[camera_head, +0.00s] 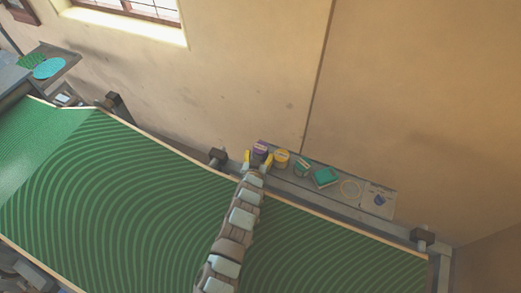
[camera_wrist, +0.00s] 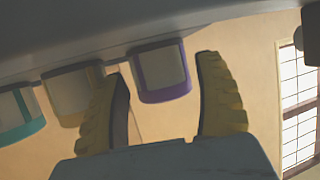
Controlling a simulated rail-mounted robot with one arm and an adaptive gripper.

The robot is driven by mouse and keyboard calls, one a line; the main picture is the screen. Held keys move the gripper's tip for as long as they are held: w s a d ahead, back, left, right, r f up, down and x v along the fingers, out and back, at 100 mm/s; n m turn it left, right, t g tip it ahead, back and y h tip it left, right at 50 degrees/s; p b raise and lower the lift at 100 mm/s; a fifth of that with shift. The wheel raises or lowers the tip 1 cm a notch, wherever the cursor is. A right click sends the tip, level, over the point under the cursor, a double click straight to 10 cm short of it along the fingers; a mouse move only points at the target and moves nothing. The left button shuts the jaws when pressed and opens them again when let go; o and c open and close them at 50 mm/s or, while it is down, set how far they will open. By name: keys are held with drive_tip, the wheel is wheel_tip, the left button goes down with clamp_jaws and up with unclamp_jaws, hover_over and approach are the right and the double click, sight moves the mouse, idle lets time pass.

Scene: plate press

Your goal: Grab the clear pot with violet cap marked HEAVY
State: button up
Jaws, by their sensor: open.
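The clear pot with a violet cap (camera_head: 260,147) stands at the left end of the narrow grey shelf along the wall. The wrist view is upside down and shows the same pot (camera_wrist: 160,72) with its violet cap lowermost in the picture. My gripper (camera_head: 258,160) is open with its yellow fingers close to this pot. In the wrist view, the two fingers of my gripper (camera_wrist: 164,66) stand apart, with the pot seen in the gap between them. Contact cannot be told. No HEAVY marking is readable.
A yellow-capped pot (camera_head: 281,158) stands beside the violet one, and a teal-capped pot (camera_head: 302,166) farther right. On the grey shelf (camera_head: 345,212) also lie a green block (camera_head: 326,177), a round ring (camera_head: 350,190) and a pale sheet (camera_head: 379,201). The green patterned surface (camera_head: 120,200) lies in front.

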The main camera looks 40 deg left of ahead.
sight(260, 152)
drive_tip(key=shift+p+x, duration=0.35)
drive_tip(key=shift+x, duration=1.15)
drive_tip(key=c, duration=0.9)
drive_tip(key=shift+r, duration=0.15)
